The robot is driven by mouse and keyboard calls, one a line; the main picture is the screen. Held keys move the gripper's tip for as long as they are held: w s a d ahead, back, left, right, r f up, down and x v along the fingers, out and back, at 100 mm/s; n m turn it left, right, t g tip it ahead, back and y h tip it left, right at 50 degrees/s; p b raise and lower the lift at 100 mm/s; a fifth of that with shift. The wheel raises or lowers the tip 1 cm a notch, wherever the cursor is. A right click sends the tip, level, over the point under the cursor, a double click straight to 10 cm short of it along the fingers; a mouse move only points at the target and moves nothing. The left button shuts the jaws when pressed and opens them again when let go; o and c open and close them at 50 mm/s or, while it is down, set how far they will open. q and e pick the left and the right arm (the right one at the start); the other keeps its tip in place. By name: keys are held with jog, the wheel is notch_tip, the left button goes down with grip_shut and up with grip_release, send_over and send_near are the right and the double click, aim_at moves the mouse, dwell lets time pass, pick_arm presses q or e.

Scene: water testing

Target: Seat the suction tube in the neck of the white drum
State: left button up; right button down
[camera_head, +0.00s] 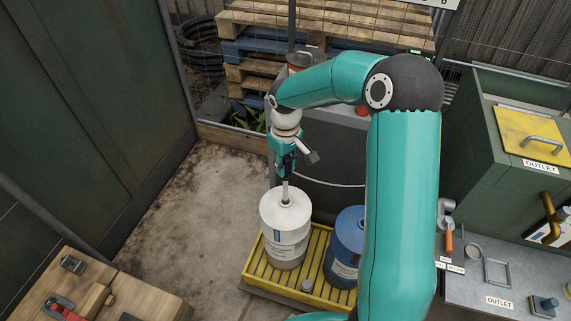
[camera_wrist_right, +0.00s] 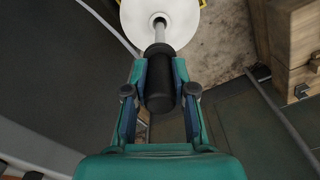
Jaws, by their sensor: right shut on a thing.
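The white drum (camera_head: 284,238) stands upright on a yellow slatted pallet (camera_head: 259,276). In the right wrist view its white top (camera_wrist_right: 191,18) shows at the upper edge, with a dark neck opening. The suction tube is a pale grey pipe (camera_head: 285,191) with a black grip (camera_wrist_right: 160,82). My right gripper (camera_head: 284,164) is above the drum and shut on the black grip, with a finger on each side. The pipe points down and its lower end meets the neck opening (camera_wrist_right: 160,19). How deep it sits is hidden. My left gripper is not in view.
A blue drum (camera_head: 348,240) stands right of the white drum, partly behind my right arm. A dark tank (camera_head: 336,155) is behind. A grey bench (camera_head: 486,284) is at the right, a wooden bench (camera_head: 140,295) at lower left. Concrete floor left of the pallet is clear.

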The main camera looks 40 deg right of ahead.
aim_at(286, 176)
jog(key=shift+f, duration=0.1)
dwell(0.6)
jog(key=shift+f+b, duration=5.05)
jog(key=shift+f, duration=1.45)
jog(key=c, duration=0.9)
grip_release()
jog(key=shift+r, duration=0.1)
jog(key=shift+o, duration=0.2)
jog(key=shift+r, duration=0.15)
jog(key=shift+r+p, duration=3.05)
jog(key=shift+r, duration=0.75)
